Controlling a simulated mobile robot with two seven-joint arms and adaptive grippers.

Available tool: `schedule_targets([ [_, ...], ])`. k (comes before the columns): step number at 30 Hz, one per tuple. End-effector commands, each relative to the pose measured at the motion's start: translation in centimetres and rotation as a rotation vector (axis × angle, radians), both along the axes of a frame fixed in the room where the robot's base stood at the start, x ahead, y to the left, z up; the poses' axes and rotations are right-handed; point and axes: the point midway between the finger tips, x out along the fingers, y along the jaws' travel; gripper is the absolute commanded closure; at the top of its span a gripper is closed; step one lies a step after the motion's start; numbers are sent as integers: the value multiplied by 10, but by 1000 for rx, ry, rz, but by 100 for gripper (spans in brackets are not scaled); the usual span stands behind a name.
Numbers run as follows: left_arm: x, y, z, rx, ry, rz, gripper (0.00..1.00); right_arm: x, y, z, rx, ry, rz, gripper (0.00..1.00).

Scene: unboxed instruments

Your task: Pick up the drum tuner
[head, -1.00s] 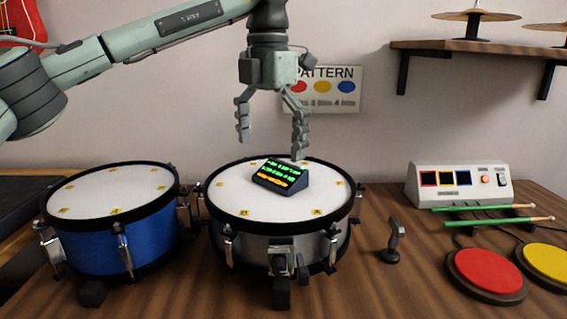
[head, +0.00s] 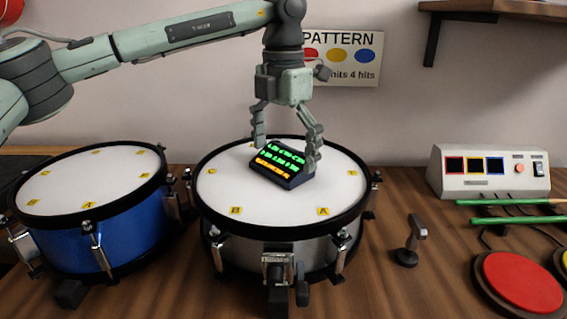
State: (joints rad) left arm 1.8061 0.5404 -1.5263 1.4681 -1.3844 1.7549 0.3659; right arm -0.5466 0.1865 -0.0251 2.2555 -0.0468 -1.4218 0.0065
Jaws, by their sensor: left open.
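The drum tuner (head: 281,165) is a small dark wedge with a lit screen of green and orange text. It sits on the white head of the grey drum (head: 238,195), a little right of the middle. My left gripper (head: 286,160) points down over the drum with its fingers apart. One finger is at the tuner's left rear and the other is close by its right side. I cannot tell whether either finger touches it. The tuner's back is hidden. My right gripper is not in view.
A blue drum (head: 110,240) stands to the left. A drum key (head: 410,240) stands upright on the wooden table at right. A white control box (head: 490,173), green drumsticks (head: 510,220) and a red pad (head: 522,281) are further right. A pattern sign (head: 345,58) hangs behind.

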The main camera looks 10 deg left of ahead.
Motion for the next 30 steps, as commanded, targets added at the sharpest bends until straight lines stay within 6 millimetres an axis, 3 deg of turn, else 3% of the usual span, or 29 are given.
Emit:
schedule_targets([
  [8, 0, 0, -3, -1, -1, 0, 0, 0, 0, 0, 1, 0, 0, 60],
  [18, 0, 0, -3, -1, -1, 0, 40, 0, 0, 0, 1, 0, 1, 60],
  [30, 1, -1, 7, -2, -3, 1, 40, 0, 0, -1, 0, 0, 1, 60],
])
